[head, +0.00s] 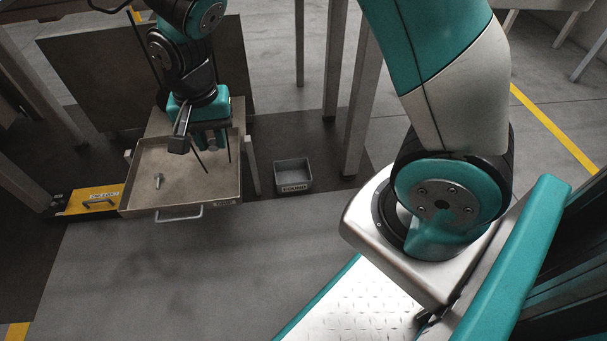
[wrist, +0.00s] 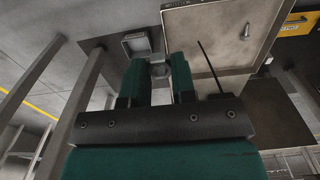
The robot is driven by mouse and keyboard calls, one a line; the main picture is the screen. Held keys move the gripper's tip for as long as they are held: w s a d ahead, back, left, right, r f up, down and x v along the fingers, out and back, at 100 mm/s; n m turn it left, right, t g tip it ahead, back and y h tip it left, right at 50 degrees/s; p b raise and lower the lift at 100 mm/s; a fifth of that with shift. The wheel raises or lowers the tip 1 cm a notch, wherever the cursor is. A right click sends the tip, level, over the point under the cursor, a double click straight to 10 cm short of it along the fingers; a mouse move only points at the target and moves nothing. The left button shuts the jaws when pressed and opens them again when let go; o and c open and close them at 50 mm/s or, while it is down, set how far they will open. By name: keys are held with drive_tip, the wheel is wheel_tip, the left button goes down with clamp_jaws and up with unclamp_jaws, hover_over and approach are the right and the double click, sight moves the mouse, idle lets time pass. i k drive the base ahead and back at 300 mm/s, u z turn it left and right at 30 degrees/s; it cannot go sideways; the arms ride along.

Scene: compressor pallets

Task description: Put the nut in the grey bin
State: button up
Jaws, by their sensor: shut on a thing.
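My gripper (head: 211,138) is above the right part of a shallow open tray (head: 150,206). In the wrist view my gripper (wrist: 159,68) has its two green fingers closed on a grey nut (wrist: 160,70). In the head view the nut is hard to tell apart from the fingers. The small grey bin (head: 293,172), with a label on its front, stands on the floor right of the tray. The bin also shows in the wrist view (wrist: 128,49), just beyond the left finger; I see nothing in it.
A yellow labelled box (head: 94,200) is left of the tray. Grey posts (head: 359,95) stand behind and right of the bin. The floor in front is clear.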

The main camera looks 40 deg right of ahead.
sight(293, 181)
drive_tip(key=k, duration=0.5)
drive_tip(key=u, duration=1.45)
drive_tip(key=i, duration=0.75)
drive_tip(key=z, duration=2.15)
drive_tip(key=i, duration=0.45)
drive_tip(key=u, duration=0.05)
